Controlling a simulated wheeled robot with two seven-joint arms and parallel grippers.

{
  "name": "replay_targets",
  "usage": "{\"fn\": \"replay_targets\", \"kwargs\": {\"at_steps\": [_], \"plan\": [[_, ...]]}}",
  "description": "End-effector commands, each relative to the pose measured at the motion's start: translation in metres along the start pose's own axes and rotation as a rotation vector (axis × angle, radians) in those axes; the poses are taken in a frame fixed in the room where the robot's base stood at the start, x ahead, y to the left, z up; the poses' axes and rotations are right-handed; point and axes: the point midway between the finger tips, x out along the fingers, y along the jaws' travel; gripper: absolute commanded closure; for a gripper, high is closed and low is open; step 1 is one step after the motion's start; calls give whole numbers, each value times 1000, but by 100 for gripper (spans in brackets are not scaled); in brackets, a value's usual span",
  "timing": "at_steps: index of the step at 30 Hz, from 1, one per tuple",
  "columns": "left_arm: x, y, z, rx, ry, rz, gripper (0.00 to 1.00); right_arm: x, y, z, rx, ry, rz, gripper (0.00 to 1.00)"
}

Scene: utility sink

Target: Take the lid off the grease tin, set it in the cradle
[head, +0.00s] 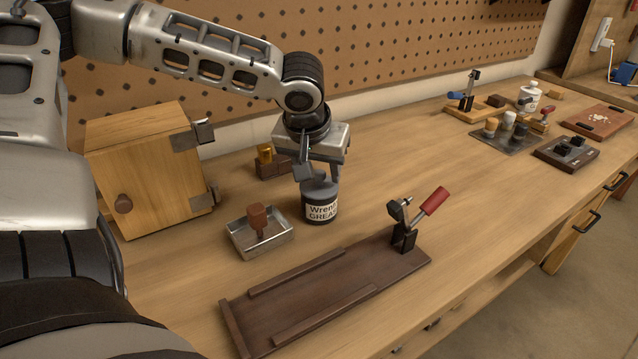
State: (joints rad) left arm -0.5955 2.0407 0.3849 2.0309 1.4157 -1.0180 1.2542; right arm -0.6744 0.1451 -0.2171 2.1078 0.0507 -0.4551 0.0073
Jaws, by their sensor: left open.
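The grease tin (320,211) is a dark jar with a white label, standing upright on the workbench near the middle of the head view. Its grey lid (319,189) sits on top. My left gripper (319,174) is open, pointing down right over the lid, with its fingers at the lid's top. Whether they touch it I cannot tell. A dark wooden fixture (318,297) with two rails and a red-handled clamp lies in front of the tin; I cannot tell whether it is the cradle. My right gripper is not in view.
A metal tray (275,243) holding a brown-handled item stands left of the tin. A wooden cabinet (150,170) stands at the left, and a dark block (272,168) behind the tin. Several tools and boards lie at the far right.

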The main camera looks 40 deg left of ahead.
Motion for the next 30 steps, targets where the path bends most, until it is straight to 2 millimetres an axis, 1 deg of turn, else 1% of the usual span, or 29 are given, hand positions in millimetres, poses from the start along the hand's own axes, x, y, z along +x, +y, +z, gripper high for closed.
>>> {"fn": "replay_targets", "kwargs": {"at_steps": [5,6,8,9,10,23,26,29,30], "plan": [[0,0,0,0,1,0,52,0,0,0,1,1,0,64],[0,0,0,0,0,0,64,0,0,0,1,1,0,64],[0,0,0,0,0,0,80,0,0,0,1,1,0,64],[0,0,0,0,0,0,91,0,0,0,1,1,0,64],[0,0,0,0,0,0,99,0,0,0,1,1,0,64],[-3,0,-1,-1,1,1,100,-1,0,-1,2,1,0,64],[-8,0,-4,-2,1,0,100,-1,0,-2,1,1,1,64],[-20,0,-9,-3,5,1,100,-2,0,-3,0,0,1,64],[-27,0,-12,-2,5,2,100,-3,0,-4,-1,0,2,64]]}}
